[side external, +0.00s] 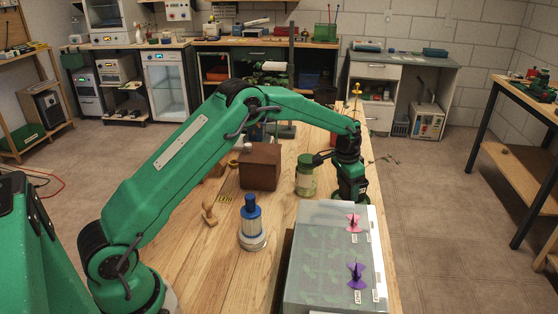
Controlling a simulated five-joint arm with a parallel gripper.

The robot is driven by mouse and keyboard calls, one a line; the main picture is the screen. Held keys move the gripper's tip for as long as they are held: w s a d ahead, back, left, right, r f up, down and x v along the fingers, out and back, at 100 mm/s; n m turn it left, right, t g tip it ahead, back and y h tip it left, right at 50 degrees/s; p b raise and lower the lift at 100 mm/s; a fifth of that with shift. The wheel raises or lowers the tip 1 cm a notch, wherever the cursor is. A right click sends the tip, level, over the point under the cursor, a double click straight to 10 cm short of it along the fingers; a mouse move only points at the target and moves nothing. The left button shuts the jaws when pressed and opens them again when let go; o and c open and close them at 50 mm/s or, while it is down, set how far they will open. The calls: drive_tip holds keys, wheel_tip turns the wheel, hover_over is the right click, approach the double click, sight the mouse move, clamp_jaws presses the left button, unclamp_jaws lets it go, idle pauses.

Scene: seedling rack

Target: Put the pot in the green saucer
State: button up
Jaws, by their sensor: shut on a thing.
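My gripper (352,194) points down at the far edge of the rack, over the right side of the bench. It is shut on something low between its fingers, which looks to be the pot. The pot is almost wholly hidden by the dark fingers and the rack. A green rim (366,198), likely the green saucer, shows just right of and below the fingers. I cannot tell whether the pot touches it.
The pale translucent rack (325,255) fills the near right, with a pink flower (353,222) and a purple flower (357,276). A green-lidded jar (306,176) stands close left of my gripper. A brown box (260,167), blue-topped cylinder (252,225) and wooden stamp (209,211) stand farther left.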

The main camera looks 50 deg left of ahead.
drive_tip(key=shift+f, duration=0.75)
drive_tip(key=shift+f, duration=0.1)
drive_tip(key=o, duration=1.1)
drive_tip(key=r, duration=0.4)
drive_tip(key=s+r, duration=0.1)
drive_tip(key=r, duration=0.3)
drive_tip(key=s+r, duration=0.1)
drive_tip(key=r, duration=0.3)
drive_tip(key=shift+r, duration=0.1)
